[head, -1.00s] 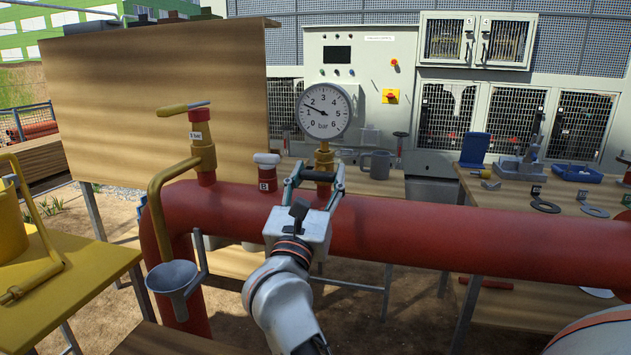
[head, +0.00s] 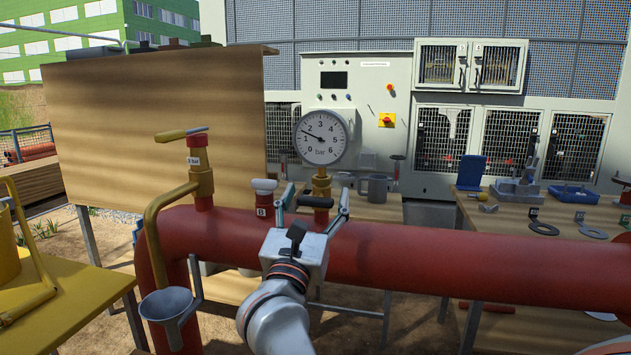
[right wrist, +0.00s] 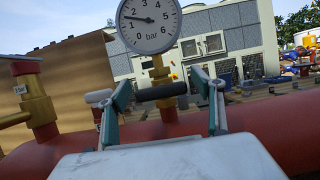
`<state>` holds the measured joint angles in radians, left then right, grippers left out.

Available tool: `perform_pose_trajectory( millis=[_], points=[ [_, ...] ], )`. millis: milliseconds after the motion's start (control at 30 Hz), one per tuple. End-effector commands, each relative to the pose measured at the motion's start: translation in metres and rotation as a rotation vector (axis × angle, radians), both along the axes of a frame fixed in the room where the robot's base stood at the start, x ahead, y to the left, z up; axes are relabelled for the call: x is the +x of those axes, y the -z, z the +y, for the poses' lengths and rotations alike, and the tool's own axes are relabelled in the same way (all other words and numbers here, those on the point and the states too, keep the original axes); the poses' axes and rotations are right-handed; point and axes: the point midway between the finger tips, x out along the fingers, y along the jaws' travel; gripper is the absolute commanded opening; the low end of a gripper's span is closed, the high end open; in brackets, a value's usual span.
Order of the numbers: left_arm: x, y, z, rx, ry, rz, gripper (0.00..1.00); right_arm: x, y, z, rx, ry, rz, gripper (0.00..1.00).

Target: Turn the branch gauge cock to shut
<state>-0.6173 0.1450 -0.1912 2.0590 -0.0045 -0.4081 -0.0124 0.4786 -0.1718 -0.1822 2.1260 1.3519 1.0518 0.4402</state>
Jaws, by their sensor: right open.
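The pressure gauge (head: 320,138) stands upright on a brass stem (head: 321,184) above the red pipe (head: 420,257); its needle points between 1 and 2 bar. A dark bar-shaped cock handle (head: 316,202) lies crosswise at the stem, and it also shows in the right wrist view (right wrist: 160,92). My right gripper (head: 313,198) is open, with one finger on either side of the handle. The right wrist view shows gaps between the fingers (right wrist: 162,90) and the handle's ends. I cannot tell its exact depth from the handle. My left gripper is out of view.
Left of the gauge, a brass valve (head: 201,180) with a yellow lever stands on the pipe, near a white-capped fitting marked B (head: 264,200). A grey funnel (head: 170,305) hangs below. A yellow table (head: 80,290) is at left, a wooden bench (head: 500,215) at right.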

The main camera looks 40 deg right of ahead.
Motion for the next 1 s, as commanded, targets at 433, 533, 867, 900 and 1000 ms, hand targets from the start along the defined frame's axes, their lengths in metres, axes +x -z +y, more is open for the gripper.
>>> perform_pose_trajectory(
  millis=[433,533,867,900,1000],
  points=[
    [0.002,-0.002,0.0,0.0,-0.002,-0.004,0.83,-0.001,-0.077,0.0,0.002,-0.001,-0.004,0.67],
    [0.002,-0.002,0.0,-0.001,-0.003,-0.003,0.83,0.0,-0.087,0.0,0.002,-0.002,-0.003,0.67],
    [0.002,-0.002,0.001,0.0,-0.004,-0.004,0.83,0.0,-0.092,0.0,0.001,-0.001,0.0,0.67],
    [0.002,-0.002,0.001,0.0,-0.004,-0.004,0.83,0.0,-0.092,0.0,0.001,-0.001,0.0,0.67],
    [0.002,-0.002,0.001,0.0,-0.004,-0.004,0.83,0.0,-0.092,0.0,0.001,-0.001,0.0,0.67]
  ],
)
